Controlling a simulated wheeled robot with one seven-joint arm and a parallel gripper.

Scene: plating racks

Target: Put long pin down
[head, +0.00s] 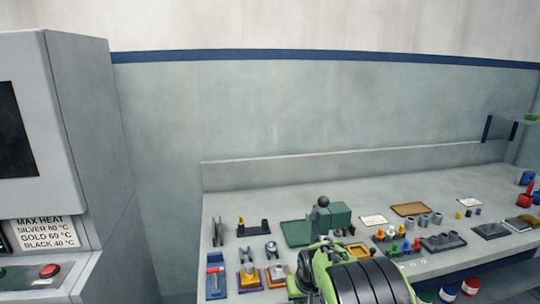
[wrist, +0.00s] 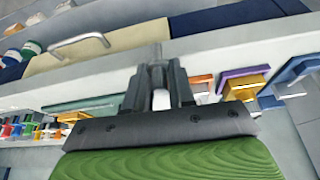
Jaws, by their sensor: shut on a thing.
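In the wrist view, my gripper (wrist: 157,72) is shut on a slim grey metal pin (wrist: 157,50), taken to be the long pin. Its tip shows past the fingertips, and a pale part (wrist: 161,99) shows between the fingers. The pin appears in front of the bench's front edge; I cannot tell how high it is or whether it touches anything. In the head view, my green and black arm reaches over the bench's front edge and hides the gripper and pin.
The grey bench (head: 260,192) carries a green fixture (head: 338,216), a blue tray with a red-handled tool (head: 215,283), coloured pegs and small holders. A brown board (head: 410,209) lies farther back. The wrist view shows a cream drawer front (wrist: 115,43) with a metal handle (wrist: 80,44).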

